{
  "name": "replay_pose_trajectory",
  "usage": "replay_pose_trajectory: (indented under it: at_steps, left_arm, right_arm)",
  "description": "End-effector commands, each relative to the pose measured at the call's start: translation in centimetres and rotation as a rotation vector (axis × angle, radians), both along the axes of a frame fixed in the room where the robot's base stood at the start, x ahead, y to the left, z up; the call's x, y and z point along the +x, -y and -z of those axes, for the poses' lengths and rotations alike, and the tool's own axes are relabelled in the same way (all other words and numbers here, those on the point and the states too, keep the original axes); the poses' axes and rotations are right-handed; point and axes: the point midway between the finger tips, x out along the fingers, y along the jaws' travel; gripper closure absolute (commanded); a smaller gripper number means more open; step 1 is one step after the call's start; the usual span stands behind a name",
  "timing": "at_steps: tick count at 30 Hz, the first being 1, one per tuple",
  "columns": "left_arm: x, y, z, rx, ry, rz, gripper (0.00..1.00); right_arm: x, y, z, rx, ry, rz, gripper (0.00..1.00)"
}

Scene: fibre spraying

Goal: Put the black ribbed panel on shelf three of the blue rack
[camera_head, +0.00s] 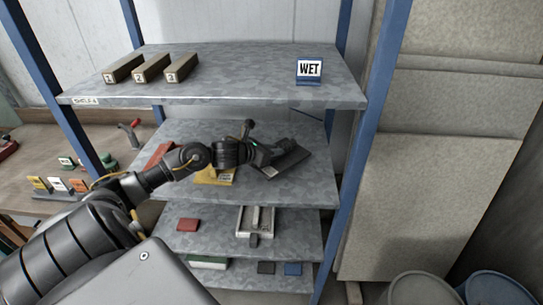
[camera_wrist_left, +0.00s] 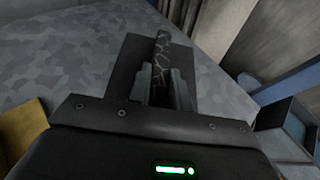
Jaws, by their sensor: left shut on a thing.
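The blue rack (camera_head: 350,150) has several grey shelves. My left gripper (camera_head: 268,154) reaches in over the shelf (camera_head: 310,187) below the top one. It is shut on the black panel (camera_head: 290,163), which looks like a dark tilted plate at the shelf's right part. In the left wrist view the fingers (camera_wrist_left: 160,88) close on an upright dark piece with pale crack-like lines (camera_wrist_left: 161,55), with a flat dark plate (camera_wrist_left: 130,75) behind it. I cannot tell whether the panel touches the shelf. Its ribs do not show clearly. My right gripper is out of view.
A yellow item (camera_head: 214,178) and a red one (camera_head: 160,155) lie left of the panel. Lower shelves hold a tray (camera_head: 255,220) and small pieces. Bins (camera_head: 425,287) stand at lower right.

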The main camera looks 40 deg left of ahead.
Motion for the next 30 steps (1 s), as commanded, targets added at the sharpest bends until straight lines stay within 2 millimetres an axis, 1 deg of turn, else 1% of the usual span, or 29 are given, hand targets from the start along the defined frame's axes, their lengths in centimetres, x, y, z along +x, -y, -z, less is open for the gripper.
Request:
replay_pose_trajectory:
  at_steps: [1,4,7,9,12,14,20,25,26,30]
  left_arm:
    - [0.1,-0.1,-0.3,-0.001,0.007,-0.001,1.0]
    - [0.1,0.0,0.4,-0.002,0.005,-0.001,1.0]
    - [0.1,0.0,1.7,-0.004,0.004,-0.002,1.0]
    - [0.1,0.1,2.6,-0.004,0.005,0.0,1.0]
    - [0.1,0.0,3.2,-0.001,0.007,-0.001,1.0]
    - [0.1,0.0,3.4,0.0,0.008,-0.001,1.0]
    - [0.1,0.0,3.4,0.001,0.007,0.0,1.0]
    - [0.1,0.0,3.8,0.001,0.007,0.0,1.0]
    - [0.0,0.0,4.0,0.002,0.001,0.001,0.76]
    - [0.0,0.0,3.9,0.002,0.001,0.001,0.58]
  right_arm:
    - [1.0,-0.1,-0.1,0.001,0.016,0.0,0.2]
    - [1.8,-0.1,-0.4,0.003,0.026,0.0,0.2]
    - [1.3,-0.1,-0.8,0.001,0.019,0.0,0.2]
    - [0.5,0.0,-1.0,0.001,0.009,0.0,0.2]
    - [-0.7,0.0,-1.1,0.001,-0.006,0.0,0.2]
    - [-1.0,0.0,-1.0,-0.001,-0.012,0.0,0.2]
    - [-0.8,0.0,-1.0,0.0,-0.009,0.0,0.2]
    - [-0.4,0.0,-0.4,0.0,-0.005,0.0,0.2]
    - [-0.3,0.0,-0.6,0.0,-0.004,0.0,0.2]
    - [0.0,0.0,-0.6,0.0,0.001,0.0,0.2]
